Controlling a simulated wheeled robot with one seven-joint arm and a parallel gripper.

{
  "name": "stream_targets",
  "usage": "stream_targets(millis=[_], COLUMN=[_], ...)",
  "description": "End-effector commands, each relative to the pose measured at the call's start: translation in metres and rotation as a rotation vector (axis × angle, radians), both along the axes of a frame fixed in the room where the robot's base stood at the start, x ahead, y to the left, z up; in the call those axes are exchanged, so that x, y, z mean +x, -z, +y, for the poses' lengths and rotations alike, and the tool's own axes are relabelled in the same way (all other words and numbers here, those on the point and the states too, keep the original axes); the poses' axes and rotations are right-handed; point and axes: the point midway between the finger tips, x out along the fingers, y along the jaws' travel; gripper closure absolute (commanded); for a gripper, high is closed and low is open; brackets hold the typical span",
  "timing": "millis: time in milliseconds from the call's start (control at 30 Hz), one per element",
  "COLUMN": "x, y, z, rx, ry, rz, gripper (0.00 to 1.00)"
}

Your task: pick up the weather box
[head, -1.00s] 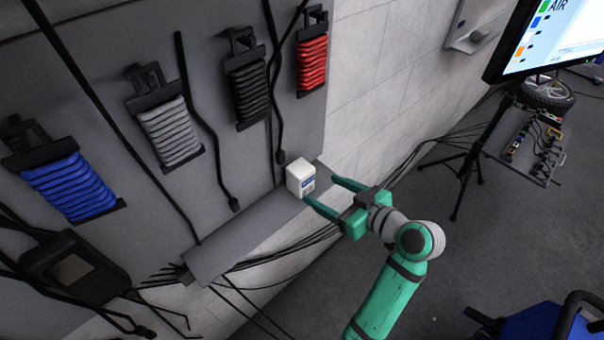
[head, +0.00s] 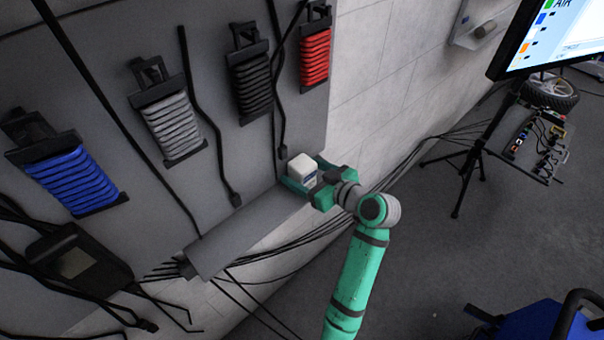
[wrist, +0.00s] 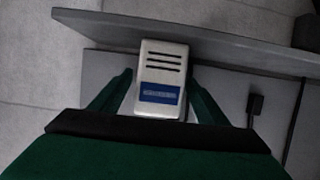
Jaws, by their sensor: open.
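The weather box (head: 301,170) is a small white box standing on the right end of a grey wall shelf (head: 222,243). In the wrist view the box (wrist: 161,75) shows dark slots and a blue label. My gripper (head: 302,178) is open around the box, one green finger on either side. In the wrist view my gripper (wrist: 160,92) has its fingers beside the box, with a small gap visible at least on the right. The lower part of the box is hidden by my gripper.
Blue (head: 72,181), grey (head: 172,126), black (head: 253,83) and red (head: 315,56) cable coils hang on the wall panel above the shelf. A black cable (head: 232,196) hangs close to the shelf. Loose cables run below it. A monitor (head: 548,40) on a tripod stands right.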

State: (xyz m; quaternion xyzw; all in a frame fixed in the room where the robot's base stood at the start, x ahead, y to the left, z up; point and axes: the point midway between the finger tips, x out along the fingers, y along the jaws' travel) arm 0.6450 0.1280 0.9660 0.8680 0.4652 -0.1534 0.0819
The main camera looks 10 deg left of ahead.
Motion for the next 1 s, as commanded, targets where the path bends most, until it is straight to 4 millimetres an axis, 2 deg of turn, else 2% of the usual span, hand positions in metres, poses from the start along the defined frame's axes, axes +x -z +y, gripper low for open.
stream_targets(millis=[267, 500, 833, 1000], x=[0.002, 0.001, 0.002, 0.002], y=[0.001, 0.001, -0.002, -0.015], z=[0.003, 0.004, 0.004, 0.004], rx=[-0.001, 0.000, -0.001, -0.002], ry=[0.000, -0.001, -0.002, -0.003], rz=[-0.001, 0.000, -0.003, -0.004], gripper=[0.31, 0.84, 0.84, 0.84])
